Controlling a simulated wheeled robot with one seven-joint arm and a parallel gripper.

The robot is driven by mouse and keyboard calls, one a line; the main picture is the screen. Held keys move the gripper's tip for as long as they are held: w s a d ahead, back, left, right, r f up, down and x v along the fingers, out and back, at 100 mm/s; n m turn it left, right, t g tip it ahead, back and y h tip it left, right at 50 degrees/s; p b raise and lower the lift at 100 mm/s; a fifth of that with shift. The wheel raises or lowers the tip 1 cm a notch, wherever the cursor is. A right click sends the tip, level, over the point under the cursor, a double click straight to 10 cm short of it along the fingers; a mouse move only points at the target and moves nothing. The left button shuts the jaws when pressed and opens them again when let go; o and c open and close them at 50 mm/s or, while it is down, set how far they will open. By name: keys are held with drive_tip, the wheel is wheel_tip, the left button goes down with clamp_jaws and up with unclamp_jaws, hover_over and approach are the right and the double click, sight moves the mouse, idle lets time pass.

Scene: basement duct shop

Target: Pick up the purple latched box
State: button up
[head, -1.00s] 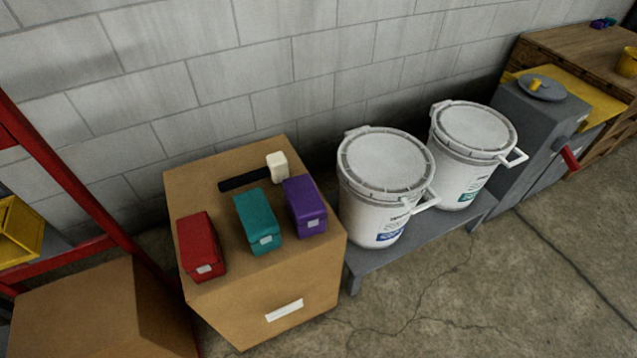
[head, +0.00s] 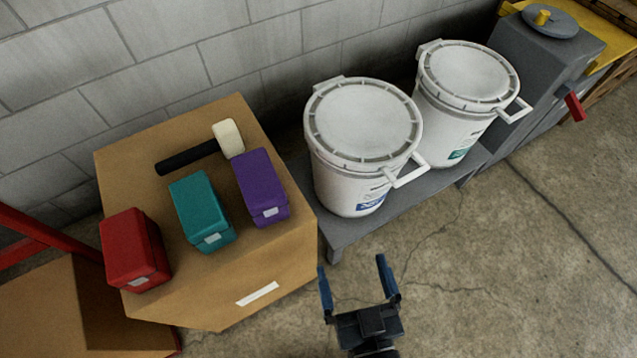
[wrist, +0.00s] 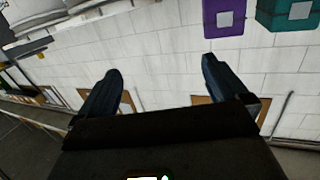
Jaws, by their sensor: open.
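The purple latched box (head: 262,187) stands on top of a cardboard carton (head: 215,310), at the right of a row of three boxes. Its pale latch faces the carton's front side. My gripper (head: 353,268) is open and empty, right of the carton's front corner in the head view, with floor behind it. It is apart from the purple box. In the wrist view, the purple box (wrist: 224,18) is at the top edge, partly cut off, above the open fingers (wrist: 160,68).
A teal box (head: 202,212) stands close left of the purple one; a red box (head: 135,250) is farther left. A mallet (head: 205,150) lies behind them. Two white buckets (head: 365,150) stand on a low grey bench (head: 345,235) to the right. The floor in front is clear.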

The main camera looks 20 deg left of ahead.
sight(270, 214)
drive_tip(key=w+a+f+n+y, duration=0.1)
drive_tip(key=a, duration=0.4)
drive_tip(key=w+a+n+g+y+b, duration=0.1)
drive_tip(key=w+a, duration=0.1)
drive_tip(key=a, duration=0.4)
drive_tip(key=w+a+f+n+y+b, duration=0.1)
drive_tip(key=a, duration=0.4)
drive_tip(key=shift+w+a+f+g+y, duration=0.35)
drive_tip(key=shift+w+a+g+y, duration=0.05)
drive_tip(key=shift+r+x, duration=0.2)
drive_tip(key=shift+x, duration=3.65)
drive_tip(key=shift+w+d, duration=0.1)
drive_tip(key=shift+d, duration=0.05)
drive_tip(key=shift+c, duration=0.3)
drive_tip(key=c, duration=1)
drive_tip(key=shift+c, duration=0.4)
drive_tip(key=shift+r, duration=0.15)
